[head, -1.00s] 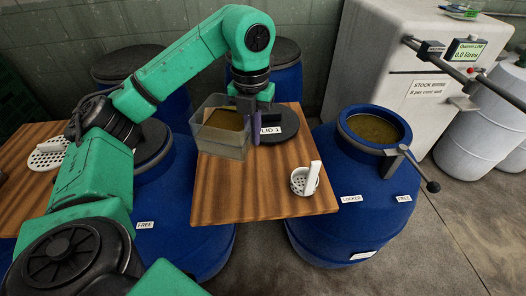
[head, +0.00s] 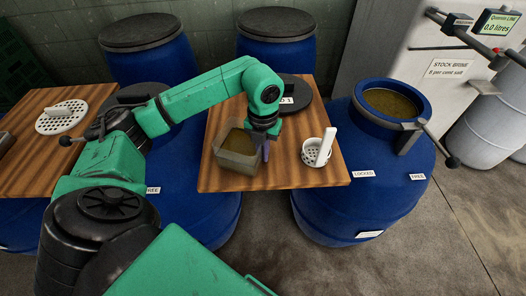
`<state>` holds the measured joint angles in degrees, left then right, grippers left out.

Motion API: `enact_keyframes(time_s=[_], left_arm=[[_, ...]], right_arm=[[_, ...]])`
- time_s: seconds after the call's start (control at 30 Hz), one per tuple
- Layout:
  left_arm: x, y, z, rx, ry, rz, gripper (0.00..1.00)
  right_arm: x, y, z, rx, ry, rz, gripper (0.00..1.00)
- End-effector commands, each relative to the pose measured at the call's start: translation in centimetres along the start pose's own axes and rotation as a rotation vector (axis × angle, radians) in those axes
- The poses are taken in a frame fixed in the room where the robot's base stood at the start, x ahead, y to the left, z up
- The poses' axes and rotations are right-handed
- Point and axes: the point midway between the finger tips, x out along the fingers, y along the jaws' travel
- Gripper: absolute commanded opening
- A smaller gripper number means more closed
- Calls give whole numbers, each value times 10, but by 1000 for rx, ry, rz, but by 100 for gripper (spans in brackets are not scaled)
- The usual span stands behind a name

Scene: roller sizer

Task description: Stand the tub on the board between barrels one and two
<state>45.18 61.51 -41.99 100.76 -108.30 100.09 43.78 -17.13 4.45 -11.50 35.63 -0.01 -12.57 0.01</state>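The tub (head: 238,155) is a see-through grey square box with brownish content. It is over the front left part of the wooden board (head: 298,178) between two blue barrels. My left gripper (head: 264,150) points down at the tub's right wall and appears shut on it; its fingers are partly hidden. I cannot tell whether the tub touches the board or hangs just above it. One barrel (head: 200,215) is under the board's left side; the open barrel (head: 330,215) is at its right. My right gripper is not in view.
A white perforated cup with a tall handle (head: 318,150) stands on the board's right. The dark lid marked 1 (head: 298,92) lies at the back. A left board (head: 30,175) holds a white perforated disc (head: 62,117). The board's middle is clear.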

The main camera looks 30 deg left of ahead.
Motion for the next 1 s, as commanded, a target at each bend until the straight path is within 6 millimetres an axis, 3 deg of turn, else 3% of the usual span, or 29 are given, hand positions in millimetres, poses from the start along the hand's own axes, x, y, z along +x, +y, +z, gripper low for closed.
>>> enact_keyframes(time_s=[0.1,0.13,0.2,0.63,0.77,1.0], left_arm=[[3,0,0,0,-1,-1,0],[2,0,0,0,0,0,16],[2,0,0,0,0,0,35],[-8,0,1,0,-3,-1,35],[-32,-1,1,1,-5,-2,35],[-92,-1,1,0,-5,-3,35]], right_arm=[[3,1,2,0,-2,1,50],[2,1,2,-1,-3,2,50],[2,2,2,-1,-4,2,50],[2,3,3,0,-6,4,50],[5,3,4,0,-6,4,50],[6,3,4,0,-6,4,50]])
